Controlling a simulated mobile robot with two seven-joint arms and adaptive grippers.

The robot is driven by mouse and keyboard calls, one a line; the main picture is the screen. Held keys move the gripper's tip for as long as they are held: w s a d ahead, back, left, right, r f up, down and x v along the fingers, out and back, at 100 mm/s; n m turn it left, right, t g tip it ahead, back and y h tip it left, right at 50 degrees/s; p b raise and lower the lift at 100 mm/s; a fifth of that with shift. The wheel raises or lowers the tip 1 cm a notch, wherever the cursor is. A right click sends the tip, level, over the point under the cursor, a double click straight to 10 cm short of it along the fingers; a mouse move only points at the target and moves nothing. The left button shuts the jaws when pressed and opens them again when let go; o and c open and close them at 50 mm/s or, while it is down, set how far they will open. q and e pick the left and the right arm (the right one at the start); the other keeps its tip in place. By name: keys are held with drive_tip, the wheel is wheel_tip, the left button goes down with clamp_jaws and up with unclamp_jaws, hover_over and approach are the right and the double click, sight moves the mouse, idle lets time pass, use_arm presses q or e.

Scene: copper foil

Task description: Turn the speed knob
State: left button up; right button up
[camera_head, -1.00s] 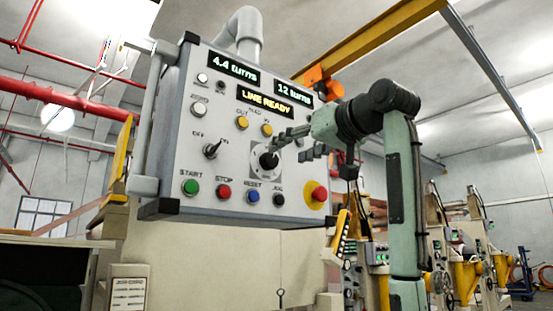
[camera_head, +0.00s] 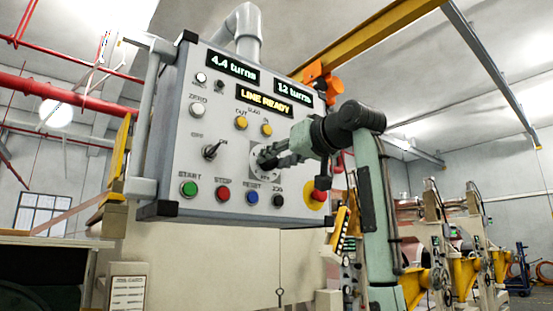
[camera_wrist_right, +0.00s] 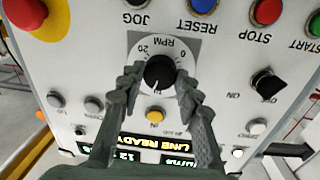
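The speed knob (camera_wrist_right: 160,72) is black with a white pointer line, on a white dial marked RPM (camera_wrist_right: 172,48). The wrist view shows it upside down. My right gripper (camera_wrist_right: 160,77) is open, with one finger on each side of the knob. A small gap shows between the knob and each finger. In the head view the right gripper (camera_head: 268,158) is at the dial, and its fingers largely hide the knob. My left gripper is in neither view.
The grey control panel (camera_head: 220,130) reads 4.4 turns, 12 turns and LINE READY.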

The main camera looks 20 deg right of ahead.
drive_tip(key=c, duration=0.4)
drive_tip(key=shift+c, duration=0.2)
drive_tip(key=shift+n, duration=0.3)
drive_tip(key=n, duration=0.2)
drive_tip(key=shift+d+f+n, duration=0.1)
drive_tip(key=shift+n, duration=0.3)
drive_tip(key=n, duration=0.4)
drive_tip(key=shift+n, duration=0.4)
drive_tip(key=n, duration=0.4)
drive_tip(key=shift+n+y, duration=0.3)
drive_tip(key=shift+y, duration=0.1)
drive_tip(key=n, duration=0.4)
drive_tip(key=shift+n, duration=0.3)
drive_tip(key=shift+y, duration=0.3)
